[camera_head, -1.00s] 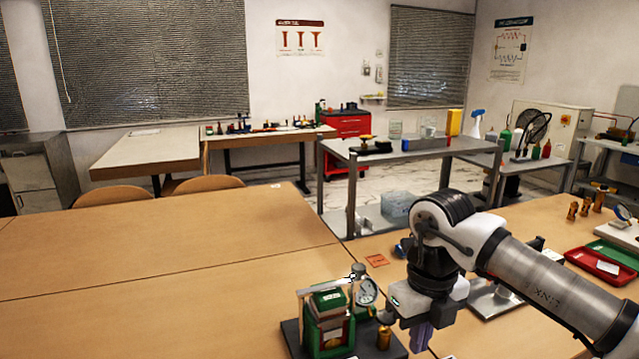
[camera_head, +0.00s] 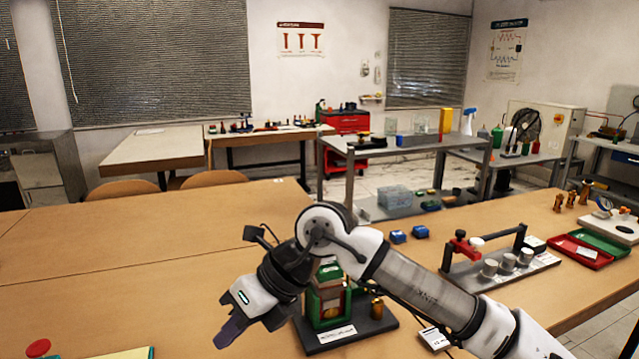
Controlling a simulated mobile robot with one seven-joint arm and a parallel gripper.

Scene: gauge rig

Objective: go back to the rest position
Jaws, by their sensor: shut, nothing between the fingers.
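My gripper (camera_head: 226,336) hangs over the wooden table (camera_head: 120,270) at the lower middle of the head view, left of the green gauge rig. My arm reaches in from the lower right and crosses in front of the gauge rig (camera_head: 325,305). The rig stands on a dark base plate with a small brass cylinder (camera_head: 376,309) at its right. The arm hides the upper part of the rig, including the dial.
A grey stand with several metal cylinders (camera_head: 490,268) and a red-knobbed bar is at the right. Two blue blocks (camera_head: 398,237) lie behind the arm. An open red and green case (camera_head: 580,252) lies far right. A red knob (camera_head: 38,347) shows at lower left. The left table is largely clear.

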